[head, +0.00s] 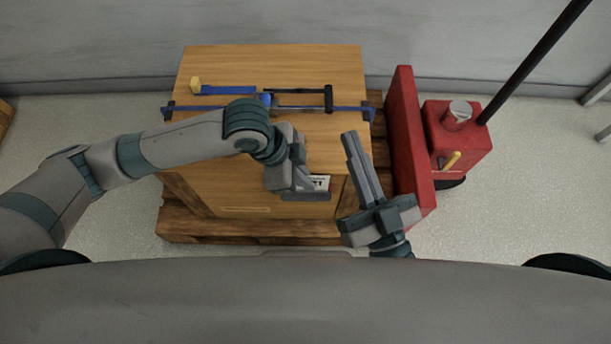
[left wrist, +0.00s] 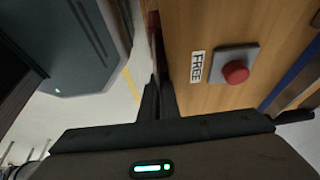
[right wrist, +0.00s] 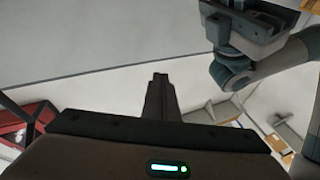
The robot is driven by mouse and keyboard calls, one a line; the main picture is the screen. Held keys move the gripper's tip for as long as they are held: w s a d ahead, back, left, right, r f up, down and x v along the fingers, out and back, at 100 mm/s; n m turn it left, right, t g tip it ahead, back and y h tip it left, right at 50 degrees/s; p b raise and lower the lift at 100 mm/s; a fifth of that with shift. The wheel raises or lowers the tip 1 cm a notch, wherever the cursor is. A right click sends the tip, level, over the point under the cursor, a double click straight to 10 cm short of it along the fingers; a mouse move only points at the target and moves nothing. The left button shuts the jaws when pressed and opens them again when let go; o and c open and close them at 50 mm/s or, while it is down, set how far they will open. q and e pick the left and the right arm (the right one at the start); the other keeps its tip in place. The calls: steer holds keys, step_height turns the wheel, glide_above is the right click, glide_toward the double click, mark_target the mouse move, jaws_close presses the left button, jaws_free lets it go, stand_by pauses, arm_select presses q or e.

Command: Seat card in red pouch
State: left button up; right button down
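My left gripper (head: 312,192) is low over the near edge of the wooden box. Its fingers (left wrist: 157,98) look closed together, with nothing clearly held between them. My right gripper (head: 354,150) is to the right of it, its two long fingers side by side and pointing away from me. In the right wrist view its fingers (right wrist: 160,90) are together and empty. A small white printed piece (head: 321,183) shows beside my left gripper, partly hidden; I cannot tell if it is the card or a label. I cannot make out a red pouch.
The wooden box (head: 320,65) stands on a pallet (head: 190,228). Its top carries a blue rail (head: 345,112) and a black bar (head: 328,98). A red button (left wrist: 236,72) sits beside a "FREE" label (left wrist: 197,66). A red pallet truck (head: 460,140) stands to the right.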

arm_select(q)
steer(key=shift+o, duration=0.7)
steer(key=shift+f, duration=0.2)
steer(key=shift+r, duration=0.1)
